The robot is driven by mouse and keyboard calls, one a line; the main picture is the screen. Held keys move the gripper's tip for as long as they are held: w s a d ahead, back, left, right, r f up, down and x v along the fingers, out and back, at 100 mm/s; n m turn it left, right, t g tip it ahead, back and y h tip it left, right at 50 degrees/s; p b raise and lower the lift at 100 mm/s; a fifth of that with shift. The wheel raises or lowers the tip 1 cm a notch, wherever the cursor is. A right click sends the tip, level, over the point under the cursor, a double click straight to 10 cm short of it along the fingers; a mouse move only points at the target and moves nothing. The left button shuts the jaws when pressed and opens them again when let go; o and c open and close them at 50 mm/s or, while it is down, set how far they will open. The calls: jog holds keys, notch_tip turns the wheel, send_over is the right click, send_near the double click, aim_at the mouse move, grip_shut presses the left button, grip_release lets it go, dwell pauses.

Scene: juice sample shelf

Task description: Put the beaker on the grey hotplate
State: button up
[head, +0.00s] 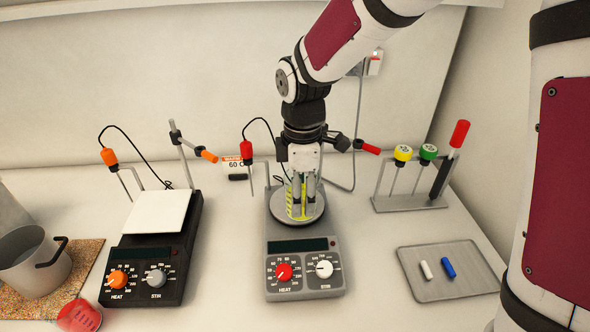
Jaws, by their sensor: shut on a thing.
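The grey hotplate (305,232) stands in the middle of the bench, with a round plate, a red HEAT knob and a white STIR knob. My gripper (304,207) points down over its round plate and is shut on the beaker (291,203). The beaker looks clear with yellow-green showing, and the fingers hide much of it. It appears upright within the plate's outline. I cannot tell whether its base touches the plate.
A black hotplate (148,258) with a square white top stands left. A metal pot (34,263) sits on a cork mat (78,279) near a red-topped object (78,316). Right are a rack (410,203) and a tray (475,283) with two small bars. Stand rods flank the hotplate.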

jog(key=w, duration=0.6)
jog(key=shift+w+a+f, duration=0.15)
jog(key=shift+w+f, duration=0.15)
jog(key=shift+f+p, duration=0.55)
jog(key=shift+f, duration=1.25)
jog(key=shift+f, duration=0.15)
jog(key=o, duration=1.4)
jog(key=shift+c, duration=0.2)
notch_tip(320, 180, up, 12)
jog(key=b, duration=0.1)
jog(key=shift+r+b, duration=0.25)
jog(key=shift+b, duration=0.15)
